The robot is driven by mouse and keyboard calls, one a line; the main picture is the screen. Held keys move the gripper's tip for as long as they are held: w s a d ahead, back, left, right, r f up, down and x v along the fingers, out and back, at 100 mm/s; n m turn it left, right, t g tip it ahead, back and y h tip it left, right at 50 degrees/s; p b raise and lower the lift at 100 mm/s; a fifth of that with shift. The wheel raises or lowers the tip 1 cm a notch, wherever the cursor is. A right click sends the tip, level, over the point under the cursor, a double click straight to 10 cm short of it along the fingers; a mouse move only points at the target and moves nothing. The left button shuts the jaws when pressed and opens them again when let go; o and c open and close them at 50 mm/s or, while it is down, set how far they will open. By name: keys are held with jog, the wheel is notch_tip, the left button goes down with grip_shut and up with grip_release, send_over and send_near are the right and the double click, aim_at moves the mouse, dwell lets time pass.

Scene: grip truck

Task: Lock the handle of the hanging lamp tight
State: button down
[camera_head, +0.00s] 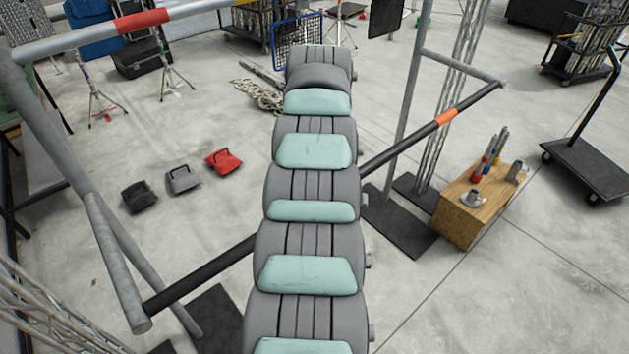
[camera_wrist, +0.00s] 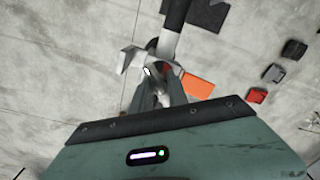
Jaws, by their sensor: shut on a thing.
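In the wrist view, my gripper (camera_wrist: 162,84) reaches up to a silver clamp piece with a pale handle (camera_wrist: 130,59). The fingers are shut on the handle, though the exact contact is small and partly hidden. The clamp sits at the end of a dark tube (camera_wrist: 175,22). The lamp body cannot be made out clearly. In the head view, my own arm fills the middle and hides my gripper, the handle and the lamp.
A black bar with an orange band (camera_head: 447,117) crosses behind my arm. A grey frame post (camera_head: 105,250) stands left. A wooden box (camera_head: 468,220) carries small items at right. Red (camera_head: 224,162), grey (camera_head: 183,180) and black (camera_head: 138,197) bags lie on the floor.

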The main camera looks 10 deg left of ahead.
jog(key=m, duration=0.5)
jog(key=shift+m, duration=0.3)
jog(key=m, duration=0.4)
jog(key=shift+r+m, duration=0.1)
jog(key=shift+m, duration=0.2)
jog(key=c, duration=1.3)
grip_release()
jog(key=shift+s, duration=0.1)
jog(key=shift+o, duration=0.2)
jog(key=r+p, duration=0.2)
jog(key=r, duration=0.1)
jog(key=r+p, duration=0.2)
jog(key=r, duration=0.2)
jog(key=r+p, duration=0.3)
jog(key=shift+d+r, duration=0.3)
jog(key=shift+c, duration=0.2)
